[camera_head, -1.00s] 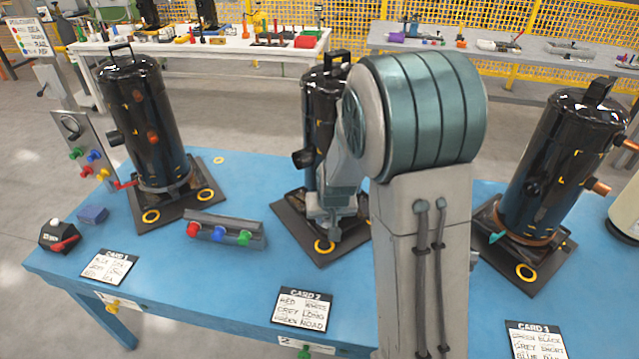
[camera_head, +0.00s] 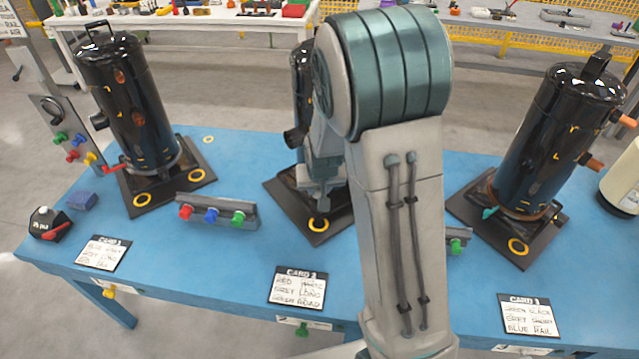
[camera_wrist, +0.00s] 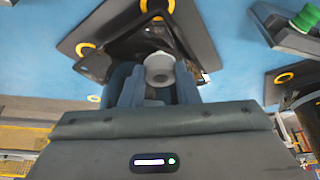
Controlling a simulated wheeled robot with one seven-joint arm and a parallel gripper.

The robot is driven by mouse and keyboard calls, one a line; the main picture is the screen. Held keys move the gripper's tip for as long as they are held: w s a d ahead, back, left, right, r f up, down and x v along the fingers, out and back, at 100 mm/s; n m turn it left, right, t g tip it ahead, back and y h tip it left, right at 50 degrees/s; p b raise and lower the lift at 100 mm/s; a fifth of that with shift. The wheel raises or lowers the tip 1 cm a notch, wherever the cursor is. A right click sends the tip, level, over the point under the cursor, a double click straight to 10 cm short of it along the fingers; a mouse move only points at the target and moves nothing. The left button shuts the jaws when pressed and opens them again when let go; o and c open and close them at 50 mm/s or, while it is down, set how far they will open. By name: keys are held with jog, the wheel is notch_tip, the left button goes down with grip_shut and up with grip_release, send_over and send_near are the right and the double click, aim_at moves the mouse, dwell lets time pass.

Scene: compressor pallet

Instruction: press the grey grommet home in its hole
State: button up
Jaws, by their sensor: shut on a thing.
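My gripper (camera_wrist: 160,88) is shut on a grey grommet (camera_wrist: 159,68), a round flanged piece between the two fingers in the wrist view. In the head view my gripper (camera_head: 324,200) is over the front of the middle black plate (camera_head: 288,206), just behind a yellow-ringed hole (camera_head: 318,224). The grommet cannot be made out there. The middle black compressor (camera_head: 297,125) stands on this plate, largely hidden behind my arm. In the wrist view the grommet overlaps a dark bracket (camera_wrist: 122,42) on the plate; I cannot tell whether it touches anything.
Left (camera_head: 128,105) and right (camera_head: 555,140) compressors stand on similar plates. A rail with coloured knobs (camera_head: 217,213) lies left of the middle plate. Card 2 (camera_head: 297,287) lies in front. My arm hides part of the right side.

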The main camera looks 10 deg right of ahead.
jog(key=shift+f+b, duration=2.55)
jog(key=shift+f, duration=0.35)
jog(key=shift+c, duration=0.5)
jog(key=shift+p, duration=0.5)
jog(key=shift+f+b, duration=1.2)
jog(key=shift+b, duration=0.15)
jog(key=o, duration=1.1)
jog(key=shift+r, duration=0.15)
jog(key=p+v, duration=0.2)
jog(key=v, duration=1.1)
jog(key=shift+s+a+r, duration=0.2)
jog(key=shift+a+r, duration=0.1)
